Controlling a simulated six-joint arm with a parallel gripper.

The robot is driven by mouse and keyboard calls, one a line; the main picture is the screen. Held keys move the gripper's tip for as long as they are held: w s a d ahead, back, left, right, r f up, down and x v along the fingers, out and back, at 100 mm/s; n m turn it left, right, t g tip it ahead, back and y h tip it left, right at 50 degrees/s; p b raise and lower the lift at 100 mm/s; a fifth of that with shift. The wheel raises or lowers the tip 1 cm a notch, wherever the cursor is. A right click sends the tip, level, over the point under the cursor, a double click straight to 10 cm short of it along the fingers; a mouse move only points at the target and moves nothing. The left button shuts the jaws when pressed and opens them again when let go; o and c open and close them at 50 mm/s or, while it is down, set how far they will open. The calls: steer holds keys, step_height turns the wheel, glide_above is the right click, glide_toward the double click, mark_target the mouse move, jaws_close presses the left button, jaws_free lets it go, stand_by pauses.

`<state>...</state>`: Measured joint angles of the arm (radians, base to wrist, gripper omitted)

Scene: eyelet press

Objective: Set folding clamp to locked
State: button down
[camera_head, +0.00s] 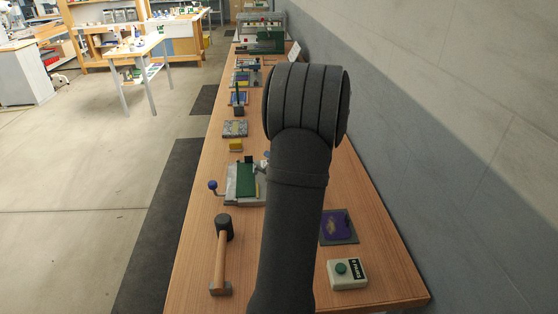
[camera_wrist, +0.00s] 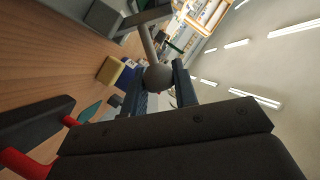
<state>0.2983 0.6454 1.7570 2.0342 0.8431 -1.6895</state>
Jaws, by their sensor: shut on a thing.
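In the wrist view a grey-brown ball knob (camera_wrist: 157,76) sits at the end of a lever (camera_wrist: 146,42). My gripper (camera_wrist: 160,84) is shut on this knob, with one dark finger on each side. The lever runs up from the knob towards a grey frame. In the head view my arm hides most of my gripper and its hold. A grey device with a green plate (camera_head: 243,181) stands beside my arm, and a lever with a blue knob (camera_head: 212,185) sticks out at its left. I cannot tell from the frames whether the clamp is locked.
A yellow block (camera_head: 236,145) lies behind the green-plated device; it also shows in the wrist view (camera_wrist: 111,70). A mallet (camera_head: 222,250) lies in front. The wall borders the bench's right side.

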steer(key=n, duration=0.1)
steer(key=a+h, duration=0.1)
steer(key=a+n+h, duration=0.1)
steer(key=shift+a+r+n+g, duration=0.2)
steer(key=shift+r+n+g, duration=0.1)
steer(key=shift+g, duration=0.1)
steer(key=shift+a+f+n+h, duration=0.2)
steer(key=shift+a+n+h, duration=0.3)
steer(key=shift+n+h, duration=0.05)
steer(key=shift+a+f+n+h, duration=0.15)
steer(key=shift+a+n+h, duration=0.35)
steer(key=shift+n+h, duration=0.05)
steer(key=c, duration=1.2)
jaws_free()
steer(key=shift+g, duration=0.3)
steer(key=shift+o, duration=0.2)
steer(key=v, duration=1.7)
steer(key=shift+s, duration=0.15)
steer(key=shift+a, duration=0.1)
